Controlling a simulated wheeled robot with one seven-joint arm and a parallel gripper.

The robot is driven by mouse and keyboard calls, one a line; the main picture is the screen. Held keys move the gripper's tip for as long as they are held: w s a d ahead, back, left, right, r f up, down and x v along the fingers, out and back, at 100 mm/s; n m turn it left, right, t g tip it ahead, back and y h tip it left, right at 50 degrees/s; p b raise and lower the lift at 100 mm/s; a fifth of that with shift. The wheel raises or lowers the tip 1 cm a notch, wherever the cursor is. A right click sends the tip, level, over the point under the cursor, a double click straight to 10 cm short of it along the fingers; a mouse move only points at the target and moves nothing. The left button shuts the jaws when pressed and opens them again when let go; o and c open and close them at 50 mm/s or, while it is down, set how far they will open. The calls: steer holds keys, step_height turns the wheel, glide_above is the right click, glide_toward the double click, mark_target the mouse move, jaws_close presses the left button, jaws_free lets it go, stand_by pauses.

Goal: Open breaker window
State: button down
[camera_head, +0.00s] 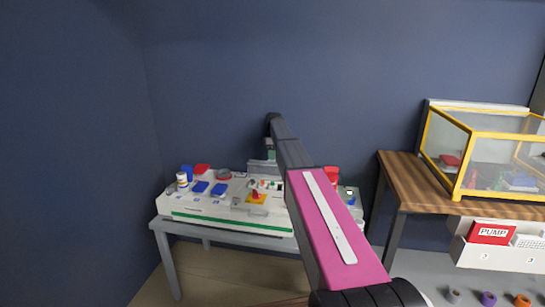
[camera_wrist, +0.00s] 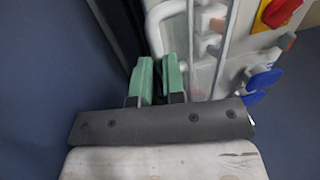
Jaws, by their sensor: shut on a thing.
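The breaker window, a pale clear cover with a whitish rounded rim (camera_wrist: 166,12), stands by the panel's edge at the top of the wrist view. My gripper (camera_wrist: 159,62) has green fingertips, close together with a thin pale part of the window between them. The exact contact is hard to make out. In the head view my arm reaches to the back of the white socket panel (camera_head: 225,224). It hides much of the window area, and how far the window stands open cannot be told.
A red switch on a yellow plate (camera_head: 258,197) and blue socket covers (camera_head: 219,189) sit on the panel. A grey table (camera_head: 168,227) carries it, near the blue wall. A wooden table (camera_head: 405,180) with a yellow-framed clear case (camera_head: 463,178) stands at right.

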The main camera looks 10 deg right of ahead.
steer(key=shift+s+a+f, duration=0.25)
steer(key=shift+s+f, duration=0.15)
steer(key=shift+s, duration=0.35)
steer(key=c, duration=1.2)
jaws_free()
steer(key=shift+o, duration=0.2)
steer(key=shift+w, duration=0.2)
steer(key=shift+w+d+r, duration=0.1)
steer(key=shift+r, duration=0.1)
steer(key=a+v, duration=0.1)
steer(key=v, duration=1)
steer(key=shift+d, duration=0.45)
steer(key=shift+w, duration=0.1)
